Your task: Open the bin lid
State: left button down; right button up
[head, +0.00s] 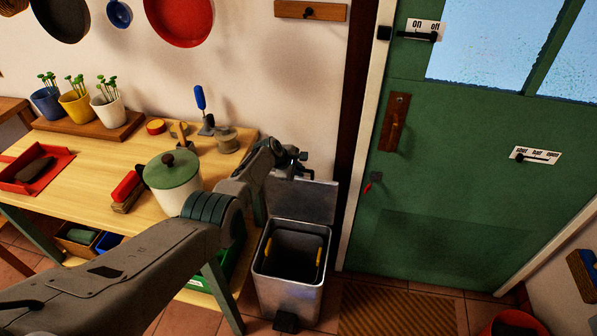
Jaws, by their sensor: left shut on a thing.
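The bin (288,297) is a grey metal box with a black pedal at its foot, standing on the floor at the right end of the table. Its lid (302,201) is raised and stands up at the back, so the dark inside with yellow marks on the inner sides shows. My left arm reaches across from the lower left. My left gripper (291,173) is at the top edge of the raised lid, shut on it. The fingertips are small and partly hidden against the lid. My right gripper is out of view.
The wooden table (90,165) holds a green-lidded pot (173,180), a red-topped brush (127,190), a red tray (37,168) and several plant pots. A green door (470,190) stands right of the bin, with a brown mat (395,310) before it.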

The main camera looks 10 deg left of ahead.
pick_arm(q)
jog(key=c, duration=1.5)
grip_release()
jog(key=shift+o, duration=0.2)
jog(key=shift+s+a+r+p, duration=0.15)
jog(key=shift+r+p, duration=0.1)
jog(key=shift+p, duration=0.15)
jog(key=p+v, duration=0.3)
jog(key=v, duration=0.7)
jog(key=shift+r, duration=0.15)
